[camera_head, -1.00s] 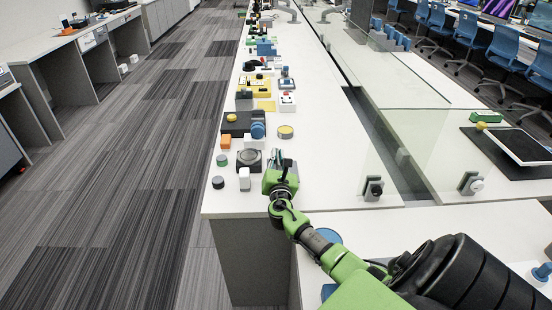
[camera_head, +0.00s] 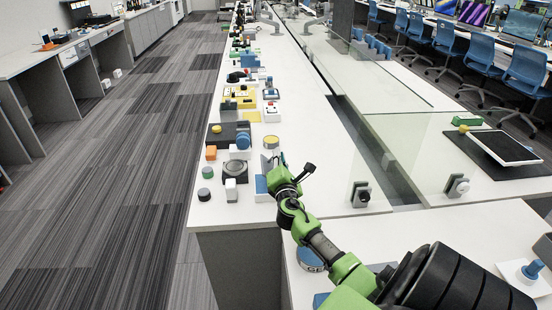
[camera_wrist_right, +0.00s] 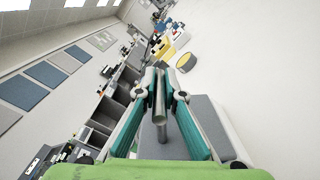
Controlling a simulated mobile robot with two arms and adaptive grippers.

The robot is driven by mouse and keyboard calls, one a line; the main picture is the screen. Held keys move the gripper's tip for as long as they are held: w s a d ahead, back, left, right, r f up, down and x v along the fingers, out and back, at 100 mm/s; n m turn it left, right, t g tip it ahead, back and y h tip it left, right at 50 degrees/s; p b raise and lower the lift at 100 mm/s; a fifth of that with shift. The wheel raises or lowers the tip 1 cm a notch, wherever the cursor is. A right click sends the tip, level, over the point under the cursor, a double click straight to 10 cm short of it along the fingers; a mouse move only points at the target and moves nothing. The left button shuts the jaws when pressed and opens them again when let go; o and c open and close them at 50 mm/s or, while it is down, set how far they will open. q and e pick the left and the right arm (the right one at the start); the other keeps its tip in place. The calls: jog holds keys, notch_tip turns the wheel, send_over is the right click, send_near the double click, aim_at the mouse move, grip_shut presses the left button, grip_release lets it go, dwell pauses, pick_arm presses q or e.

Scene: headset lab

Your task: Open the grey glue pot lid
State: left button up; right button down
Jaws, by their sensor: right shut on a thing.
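My right gripper (camera_head: 280,168) is over the near end of the long white bench. In the right wrist view its teal fingers (camera_wrist_right: 160,88) are closed around a slim grey bar (camera_wrist_right: 161,110). The bar looks like a handle of the grey glue pot lid. A flat grey surface (camera_wrist_right: 205,122) lies behind and below the fingers; it may be the lid or pot, but I cannot tell where one ends. In the head view, a blue-faced block (camera_head: 262,186) shows beside the gripper. The arm hides much of this spot. My left gripper is out of view.
A yellow-topped round tin (camera_head: 271,142) stands just beyond the gripper. To its left are a dark round dish (camera_head: 235,171), a white block (camera_head: 231,189) and a black cylinder (camera_head: 204,194). Glass panels stand on the right. Bare bench lies right of the tin.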

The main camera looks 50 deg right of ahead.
jog(key=shift+s+d, duration=0.15)
dwell(0.4)
jog(key=c, duration=2.1)
grip_release()
jog(key=shift+c, duration=0.2)
jog(key=v, duration=1.2)
jog(key=shift+r, duration=0.1)
